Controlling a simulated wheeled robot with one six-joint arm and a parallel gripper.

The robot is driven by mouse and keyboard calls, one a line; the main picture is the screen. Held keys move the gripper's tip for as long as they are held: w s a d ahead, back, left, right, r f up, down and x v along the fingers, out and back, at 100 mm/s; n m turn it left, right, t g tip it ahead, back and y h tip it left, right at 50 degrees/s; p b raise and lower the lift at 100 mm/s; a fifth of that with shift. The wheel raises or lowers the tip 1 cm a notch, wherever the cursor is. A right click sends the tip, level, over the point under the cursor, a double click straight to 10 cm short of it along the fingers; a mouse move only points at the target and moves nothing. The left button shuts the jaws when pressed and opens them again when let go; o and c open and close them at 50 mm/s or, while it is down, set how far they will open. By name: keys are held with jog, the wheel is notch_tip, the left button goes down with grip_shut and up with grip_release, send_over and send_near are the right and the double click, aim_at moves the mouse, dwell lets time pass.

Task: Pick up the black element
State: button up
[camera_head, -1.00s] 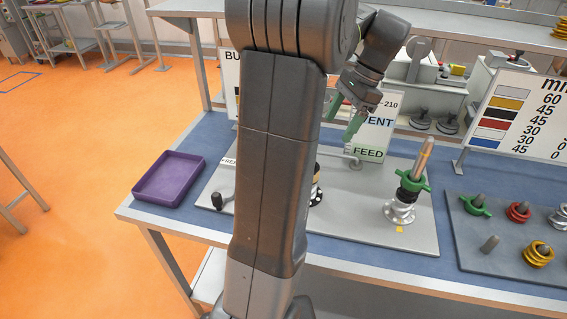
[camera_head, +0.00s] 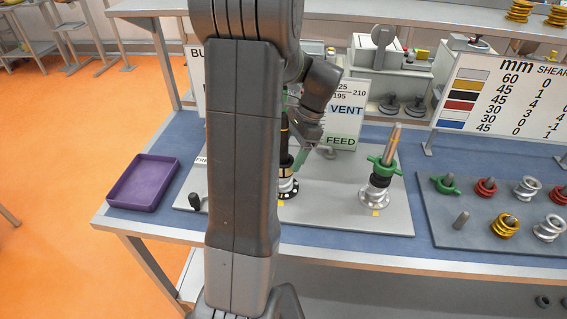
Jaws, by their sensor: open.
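The left spindle's stack, with a dark shaft, black parts (camera_head: 286,160) and a pale ring, stands upright on the grey plate, partly hidden behind my arm. On the right spindle (camera_head: 393,142), a black element (camera_head: 380,180) sits below a green winged element (camera_head: 385,166) and above a silver flanged base (camera_head: 375,196).
A purple tray (camera_head: 145,182) stands empty at the table's left. A dark plate (camera_head: 470,240) at right holds pegs with green, red, silver and gold elements. A VENT/FEED sign (camera_head: 345,113) and a colour chart (camera_head: 500,100) stand behind.

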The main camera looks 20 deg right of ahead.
jog(key=shift+a+f, duration=0.25)
jog(key=shift+f, duration=0.35)
jog(key=c, duration=1.3)
jog(key=shift+r, duration=0.1)
